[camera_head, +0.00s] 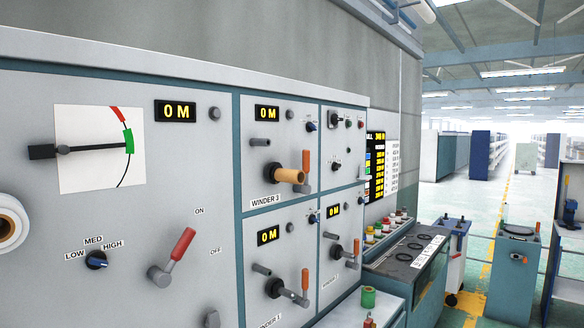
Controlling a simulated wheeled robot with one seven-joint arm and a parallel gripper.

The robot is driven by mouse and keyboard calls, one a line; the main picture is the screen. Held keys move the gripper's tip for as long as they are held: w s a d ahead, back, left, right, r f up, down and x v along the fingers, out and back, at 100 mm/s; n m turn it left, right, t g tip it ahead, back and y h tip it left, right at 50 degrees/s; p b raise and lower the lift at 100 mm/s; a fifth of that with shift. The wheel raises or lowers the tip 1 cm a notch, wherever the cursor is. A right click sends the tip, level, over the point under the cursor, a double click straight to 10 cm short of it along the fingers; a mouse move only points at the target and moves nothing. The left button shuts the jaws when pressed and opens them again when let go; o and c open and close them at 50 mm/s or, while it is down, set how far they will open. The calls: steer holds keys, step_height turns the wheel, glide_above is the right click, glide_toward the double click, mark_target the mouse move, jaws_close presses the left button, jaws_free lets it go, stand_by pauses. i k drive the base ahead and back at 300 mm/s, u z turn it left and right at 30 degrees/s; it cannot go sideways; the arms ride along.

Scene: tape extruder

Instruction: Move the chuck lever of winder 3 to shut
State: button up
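The panel labelled what looks like winder 3 (257,225) is the upper middle one on the grey machine front. Its chuck lever (306,159) has an orange handle that stands upright at the right of the spindle. A tan core (287,174) sits on the spindle, just in front of the lever's lower part, and hides some of it. A black display (267,113) above reads 0 M. My gripper is not in view.
Two winder panels below have similar orange levers (305,281) (356,252), both upright. A large red lever (182,243) is on the left panel between ON and OFF. A console (402,262) juts out at right; open floor (480,190) lies beyond.

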mark_target(305, 189)
steer(key=z, duration=0.5)
steer(key=i, duration=1.1)
steer(key=u, duration=0.25)
